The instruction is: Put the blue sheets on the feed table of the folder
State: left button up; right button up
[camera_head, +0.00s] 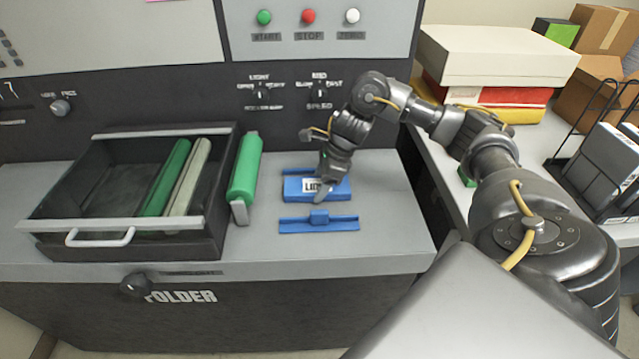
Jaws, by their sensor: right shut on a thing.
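A flat blue pack (338,193) with a white label starting "LI" lies at the grey feed table (385,245) of the folder (250,310). I take it to be the blue sheets. My right gripper (323,193) reaches down from above and is shut on the blue pack, covering part of the label. Whether the pack rests on the surface or hangs just above it I cannot tell. A blue guide bar (335,225) with a raised middle block lies just in front, apart from the pack. My left gripper is not in view.
Left of the pack are a green roller (245,170) and a dark open drawer (75,225) with a green and a pale roller inside. The control panel (320,40) rises behind. At right, a side table holds boxes (495,60) and a black rack (590,190).

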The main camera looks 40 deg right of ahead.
jog(key=shift+f, duration=0.1)
jog(key=shift+f, duration=0.15)
jog(key=o, duration=1.1)
jog(key=shift+o, duration=0.2)
jog(key=shift+r, duration=0.3)
jog(key=p+v, duration=0.2)
jog(key=v, duration=1)
jog(key=shift+p, duration=0.35)
jog(key=shift+a, duration=0.1)
